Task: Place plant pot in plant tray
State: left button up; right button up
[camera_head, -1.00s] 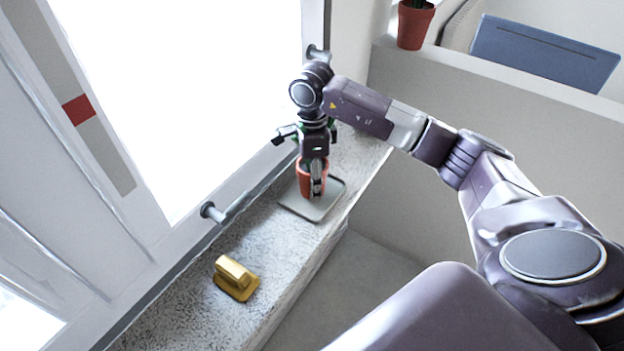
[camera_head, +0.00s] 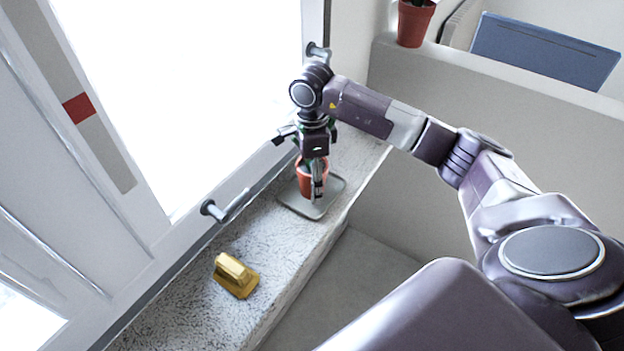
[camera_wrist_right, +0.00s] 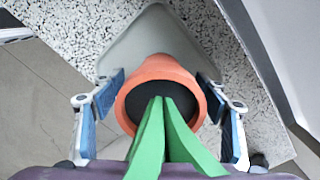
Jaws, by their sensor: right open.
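A terracotta plant pot (camera_head: 304,184) with green leaves stands on the grey plant tray (camera_head: 332,196) on the stone sill. My right gripper (camera_head: 314,182) reaches down over the pot from above. In the right wrist view the pot (camera_wrist_right: 160,72) sits between the fingers of the gripper (camera_wrist_right: 165,98), with the tray (camera_wrist_right: 150,35) beneath it. The fingers are open, one on each side of the pot, with small gaps. The gripper hides part of the pot in the head view. My left gripper is not in view.
A yellow object (camera_head: 235,274) lies on the sill nearer to me. A window handle (camera_head: 214,211) juts out beside the sill. Another potted plant (camera_head: 414,24) stands on a ledge at the upper right, near a blue panel (camera_head: 545,48).

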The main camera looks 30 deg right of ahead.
notch_tip(320, 180, up, 11)
jog(key=b, duration=0.2)
jog(key=shift+f+b, duration=0.1)
jog(key=shift+b, duration=0.25)
jog(key=shift+r, duration=0.5)
